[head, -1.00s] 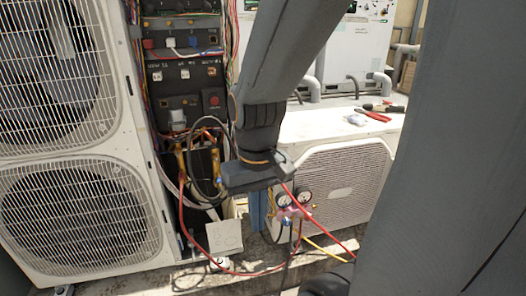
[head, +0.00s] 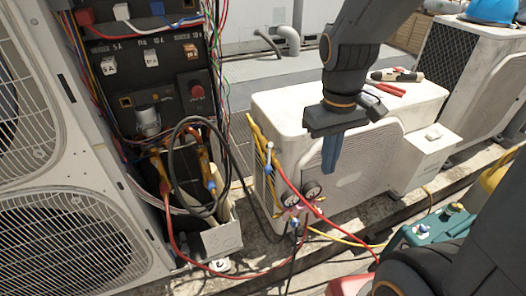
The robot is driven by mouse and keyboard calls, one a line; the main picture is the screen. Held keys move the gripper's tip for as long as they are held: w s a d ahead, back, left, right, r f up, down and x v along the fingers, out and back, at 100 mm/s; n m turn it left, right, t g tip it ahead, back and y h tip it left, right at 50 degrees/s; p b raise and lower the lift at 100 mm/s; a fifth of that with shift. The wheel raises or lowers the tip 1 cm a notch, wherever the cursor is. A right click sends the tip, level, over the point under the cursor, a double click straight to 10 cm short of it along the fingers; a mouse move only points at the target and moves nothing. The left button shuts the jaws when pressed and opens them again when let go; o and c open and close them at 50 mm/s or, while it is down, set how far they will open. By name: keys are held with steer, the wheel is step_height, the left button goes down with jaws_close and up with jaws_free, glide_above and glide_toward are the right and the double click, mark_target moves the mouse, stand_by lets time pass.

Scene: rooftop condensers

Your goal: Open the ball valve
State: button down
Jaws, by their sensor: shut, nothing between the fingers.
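My gripper (head: 329,168) hangs in front of the white condenser unit, its blue-grey fingers together, pointing down, and empty. To its left, a small fitting with a pale lever and a blue part (head: 268,158) stands where yellow and red hoses meet. Farther left, brass fittings (head: 205,168), one with a blue piece, sit by the open electrical panel among black hoses. I cannot tell for sure which of these is the ball valve. My gripper touches none of them.
A gauge manifold (head: 300,196) hangs below the fittings, with red and yellow hoses running across the floor. The white condenser unit (head: 285,100) carries red-handled tools (head: 392,82). A large condenser (head: 70,230) fills the left. A teal case (head: 440,228) stands at lower right.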

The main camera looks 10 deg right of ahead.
steer(key=w+a+n+h+p, duration=0.1)
steer(key=w+a+n+p, duration=0.2)
steer(key=a+n+p, duration=0.3)
steer(key=w+a+r+n+h+p, duration=0.1)
steer(key=w+a+n+p, duration=0.3)
steer(key=a, duration=0.5)
steer(key=w+a+n+p, duration=0.3)
steer(key=a+n+p, duration=0.1)
steer(key=a+n, duration=0.3)
steer(key=d+f+p, duration=0.3)
steer(key=d+f, duration=0.3)
steer(key=f, duration=0.4)
steer(key=shift+w+t+p, duration=0.2)
steer(key=shift+t+p, duration=0.1)
steer(key=shift+s+h+b, duration=0.1)
steer(key=shift+h+b, duration=0.2)
